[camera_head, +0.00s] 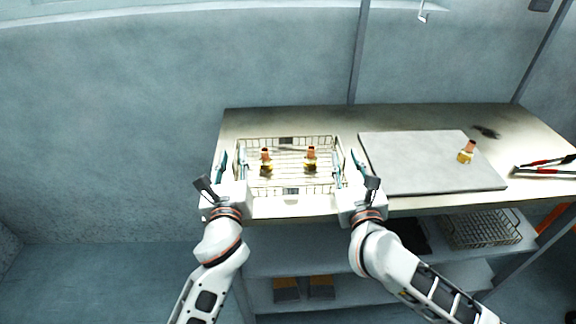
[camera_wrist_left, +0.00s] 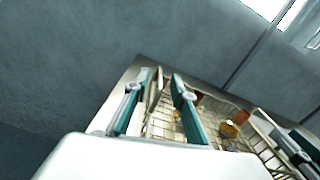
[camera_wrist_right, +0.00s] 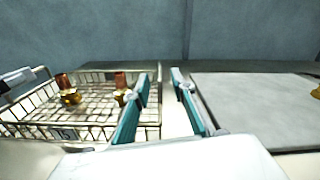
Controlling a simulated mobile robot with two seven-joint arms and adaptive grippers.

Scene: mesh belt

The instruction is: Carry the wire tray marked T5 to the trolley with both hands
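The wire tray (camera_head: 262,190) lies on the left part of the bench top with two brass-and-copper fittings (camera_head: 266,160) (camera_head: 310,158) standing in it. Its front tag reads T5 in the right wrist view (camera_wrist_right: 65,134). My left gripper (camera_head: 233,163) is open, its fingers apart around the tray's left end wall, which also shows in the left wrist view (camera_wrist_left: 155,105). My right gripper (camera_head: 347,165) is open at the right end, its fingers apart on either side of that wall. Neither gripper visibly clamps the wire. No trolley can be made out for certain.
A grey slab (camera_head: 430,165) lies close right of the tray, with another fitting (camera_head: 467,152) on it. Red-handled pliers (camera_head: 545,169) lie at the far right. Another wire basket (camera_head: 482,230) sits on the shelf below. An orange part (camera_head: 553,222) shows at the right edge.

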